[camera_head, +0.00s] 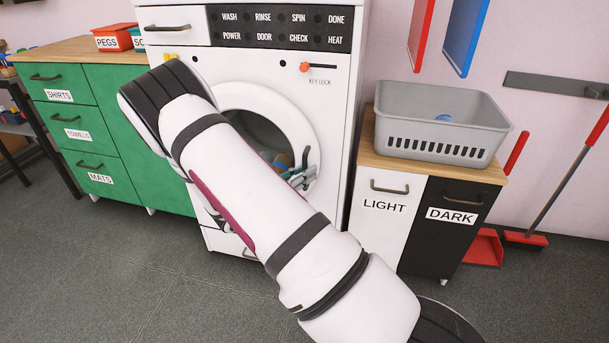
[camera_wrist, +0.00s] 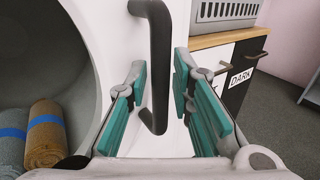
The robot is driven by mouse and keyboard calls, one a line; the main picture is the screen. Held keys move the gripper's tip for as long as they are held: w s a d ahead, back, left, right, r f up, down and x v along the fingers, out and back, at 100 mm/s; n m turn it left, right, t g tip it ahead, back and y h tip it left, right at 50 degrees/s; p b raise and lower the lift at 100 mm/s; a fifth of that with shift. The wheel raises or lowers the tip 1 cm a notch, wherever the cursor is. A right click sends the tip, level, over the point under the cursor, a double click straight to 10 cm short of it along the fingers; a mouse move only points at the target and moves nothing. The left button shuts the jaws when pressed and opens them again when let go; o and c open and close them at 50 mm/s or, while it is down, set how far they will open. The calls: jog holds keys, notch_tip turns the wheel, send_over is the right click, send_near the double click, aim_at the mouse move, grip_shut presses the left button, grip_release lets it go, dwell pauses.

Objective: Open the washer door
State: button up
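The white washer (camera_head: 335,140) stands in the middle of the head view. Its round door (camera_head: 300,112) has a wide white ring and looks flush with the front. In the wrist view the ring (camera_wrist: 88,40) is on the left, with rolled towels (camera_wrist: 45,135) visible inside. A dark upright bar handle (camera_wrist: 157,60) stands near the door's right edge. My gripper (camera_wrist: 160,108) is open, with its teal-padded fingers on either side of the handle's lower part and visible gaps beside it. In the head view my gripper (camera_head: 297,176) is at the door's right side, partly hidden by my arm.
A light and dark hamper cabinet (camera_head: 425,215) stands close to the washer's right, with a grey basket (camera_head: 440,122) on top. A green drawer cabinet (camera_head: 140,130) is on the left. The grey floor (camera_head: 130,270) in front is clear.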

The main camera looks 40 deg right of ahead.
jog(key=shift+d, duration=0.15)
grip_shut()
